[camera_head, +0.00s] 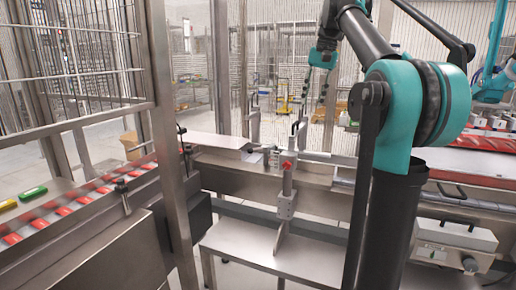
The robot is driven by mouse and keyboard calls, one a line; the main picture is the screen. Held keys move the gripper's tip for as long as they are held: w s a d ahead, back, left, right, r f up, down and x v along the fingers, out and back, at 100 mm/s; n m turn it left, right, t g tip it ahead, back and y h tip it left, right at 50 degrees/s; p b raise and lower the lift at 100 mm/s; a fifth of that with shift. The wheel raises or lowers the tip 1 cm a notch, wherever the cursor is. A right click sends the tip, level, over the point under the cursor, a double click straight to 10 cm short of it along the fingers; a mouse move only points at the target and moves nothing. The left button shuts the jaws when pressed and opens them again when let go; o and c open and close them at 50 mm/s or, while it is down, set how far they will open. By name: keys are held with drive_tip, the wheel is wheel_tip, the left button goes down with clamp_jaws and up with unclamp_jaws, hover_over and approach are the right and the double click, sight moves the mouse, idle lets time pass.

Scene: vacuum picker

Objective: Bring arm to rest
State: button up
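My teal and black arm (405,118) rises in the right half of the view. It bends at a large joint and reaches up and away past the top edge. Its far end comes back into view at the upper middle. My gripper (313,98) hangs there, pointing down, with two thin dark fingers apart. It looks open, with nothing seen between the fingers. It is in the air, apart from the steel bench and machine below it. Part of the forearm is cut off by the top edge.
A steel bench (262,245) with an upright fixture (287,190) stands in the middle. At right are a white box (455,235), a red-edged conveyor (470,165) and another teal robot (492,75).

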drive_tip(key=s+f+n+t+h, duration=0.1)
drive_tip(key=s+f, duration=0.2)
drive_tip(key=f, duration=1.1)
drive_tip(key=s+f+n+t, duration=0.1)
drive_tip(key=s+f, duration=0.3)
drive_tip(key=f, duration=1)
drive_tip(key=s+d+f+n+t+h, duration=0.1)
drive_tip(key=s+f+n, duration=0.1)
drive_tip(key=s+f, duration=1.6)
wheel_tip(320, 180, down, 3)
drive_tip(key=shift+d+r, duration=0.1)
drive_tip(key=shift+d, duration=0.05)
